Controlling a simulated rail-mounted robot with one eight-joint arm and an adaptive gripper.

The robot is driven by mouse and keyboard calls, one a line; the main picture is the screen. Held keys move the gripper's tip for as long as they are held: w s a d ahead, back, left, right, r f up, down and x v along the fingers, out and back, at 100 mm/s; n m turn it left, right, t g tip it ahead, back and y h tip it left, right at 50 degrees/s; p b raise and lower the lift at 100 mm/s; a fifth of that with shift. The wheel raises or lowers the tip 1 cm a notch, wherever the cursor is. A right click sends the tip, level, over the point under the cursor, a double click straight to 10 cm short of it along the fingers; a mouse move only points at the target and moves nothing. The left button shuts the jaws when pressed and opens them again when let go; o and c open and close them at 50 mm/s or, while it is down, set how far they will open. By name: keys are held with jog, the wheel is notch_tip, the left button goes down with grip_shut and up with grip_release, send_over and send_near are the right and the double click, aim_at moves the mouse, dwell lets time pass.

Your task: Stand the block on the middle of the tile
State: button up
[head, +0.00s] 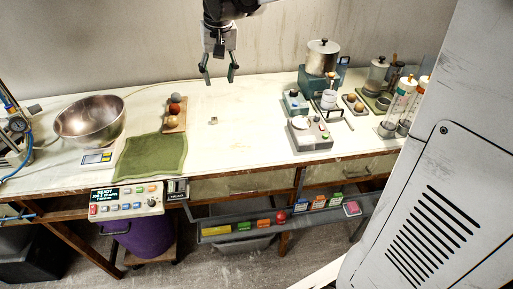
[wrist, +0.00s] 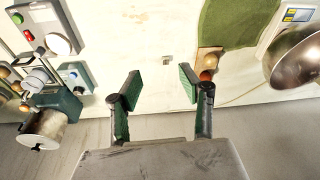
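A very small pale block (head: 213,120) lies on the bare middle of the white worktop. It shows in the wrist view as a small tan shape (wrist: 166,58), too small to tell its faces. I cannot make out a separate tile; whether one lies under or beside the block is unclear. My gripper (head: 219,77) hangs above the back of the worktop, well above the block and apart from it. In the wrist view its two green-padded fingers (wrist: 160,86) are spread wide with nothing between them.
A wooden board (head: 168,128) with several balls and a green cloth (head: 150,157) lie left of the block, with a metal bowl (head: 90,121) further left. A pot (head: 321,57) and small devices (head: 308,134) stand at right. The worktop around the block is clear.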

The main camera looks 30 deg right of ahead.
jog(key=s+f+n+t, duration=0.1)
jog(key=s+f+t, duration=0.1)
jog(key=s, duration=1)
jog(key=s+a+f+n+t, duration=0.1)
jog(key=s+f+t, duration=0.1)
jog(key=s, duration=1)
jog(key=shift+f+t, duration=0.4)
jog(key=shift+f, duration=0.1)
jog(key=shift+o, duration=0.7)
jog(key=shift+s+f, duration=0.3)
jog(key=shift+s, duration=0.05)
